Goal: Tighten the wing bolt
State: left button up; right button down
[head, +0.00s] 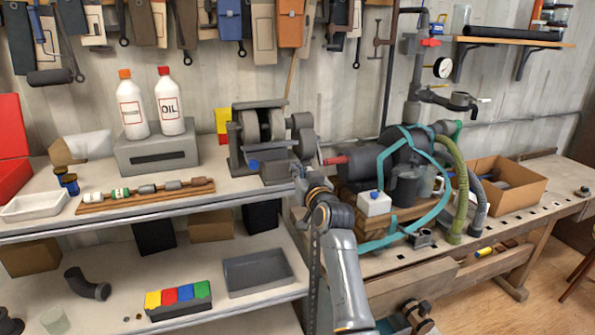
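I cannot make out a wing bolt; it is too small to tell or hidden. A dark grey machine with round wheel-like parts (265,125) stands at the right end of the left bench. A blue knob (254,164) shows low on its front left. My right gripper (300,172) is at the machine's lower right side, at the end of my grey arm rising from the bottom. Its fingers blend with the dark machine, so I cannot tell whether they are open or touch anything. My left gripper is not in view.
A pump-like machine with teal straps (405,155) and a red-tipped shaft (335,160) stands on the right bench. Two bottles (172,105) stand on a grey box (155,150). A cardboard box (520,190) is further right.

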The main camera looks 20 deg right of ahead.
jog(key=shift+d+f+m+p, duration=0.3)
jog(key=shift+m+p, duration=0.6)
jog(key=shift+m, duration=1.9)
jog(key=shift+d+f+m+p, duration=0.35)
jog(key=shift+m+p, duration=0.5)
jog(key=shift+m, duration=1.95)
jog(key=shift+d+f+m+p, duration=0.3)
jog(key=shift+m+p, duration=0.6)
jog(key=shift+m, duration=1.9)
jog(key=c, duration=1.5)
grip_release()
